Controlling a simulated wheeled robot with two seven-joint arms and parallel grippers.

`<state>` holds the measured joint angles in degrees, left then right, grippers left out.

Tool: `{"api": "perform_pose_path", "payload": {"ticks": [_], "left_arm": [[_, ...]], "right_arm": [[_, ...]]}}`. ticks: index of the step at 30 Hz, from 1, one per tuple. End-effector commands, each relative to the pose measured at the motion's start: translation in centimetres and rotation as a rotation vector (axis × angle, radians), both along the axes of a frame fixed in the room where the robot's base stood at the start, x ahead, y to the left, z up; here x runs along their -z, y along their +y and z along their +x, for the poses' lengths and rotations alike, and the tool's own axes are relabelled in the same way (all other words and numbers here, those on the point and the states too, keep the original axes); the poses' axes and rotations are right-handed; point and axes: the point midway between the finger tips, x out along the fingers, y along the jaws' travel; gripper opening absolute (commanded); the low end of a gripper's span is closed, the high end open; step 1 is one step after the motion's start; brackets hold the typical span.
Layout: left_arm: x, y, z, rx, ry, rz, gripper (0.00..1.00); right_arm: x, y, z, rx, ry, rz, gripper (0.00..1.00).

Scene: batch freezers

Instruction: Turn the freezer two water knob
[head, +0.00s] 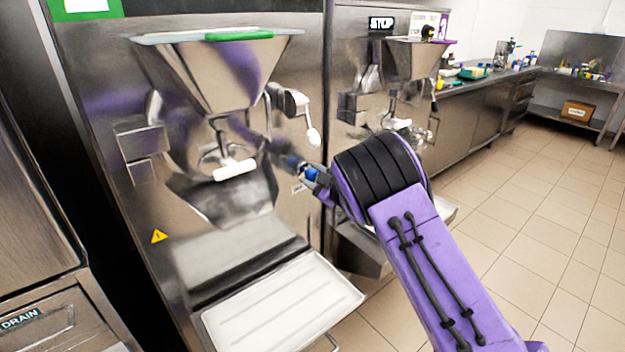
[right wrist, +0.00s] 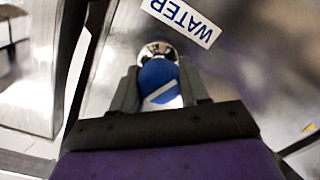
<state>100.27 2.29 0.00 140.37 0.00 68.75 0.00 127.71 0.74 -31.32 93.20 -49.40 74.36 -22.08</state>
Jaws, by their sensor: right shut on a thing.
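The water knob (right wrist: 157,75) is blue with a white stripe and sits on a shiny metal base below a WATER label (right wrist: 182,20) in the right wrist view. My right gripper (right wrist: 158,88) has a finger on each side of the knob and is shut on it. In the head view the right gripper (head: 308,175) is at the right side of the front of the nearer freezer (head: 100,110), with a bit of blue showing between its fingers. The fingers and my arm hide part of the knob. My left gripper is in neither view.
The nearer freezer has a steel hopper (head: 205,75), a white-handled spout and a white tray (head: 285,300) below. Another freezer (head: 350,60) with a STOP sign and a purple 3 stands to the right. Tiled floor (head: 540,220) is clear at the right.

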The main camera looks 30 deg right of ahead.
Motion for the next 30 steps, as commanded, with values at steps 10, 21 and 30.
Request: {"api": "perform_pose_path", "payload": {"ticks": [10,21,30], "left_arm": [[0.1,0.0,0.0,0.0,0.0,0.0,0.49],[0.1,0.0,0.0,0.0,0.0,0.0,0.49],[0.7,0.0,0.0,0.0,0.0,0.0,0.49]], "right_arm": [[-0.2,0.0,0.0,0.0,-0.003,-0.013,0.14],[-0.1,0.0,0.0,0.0,-0.002,-0.012,0.69],[0.0,-0.3,-2.2,0.002,0.0,-0.011,0.69]]}}
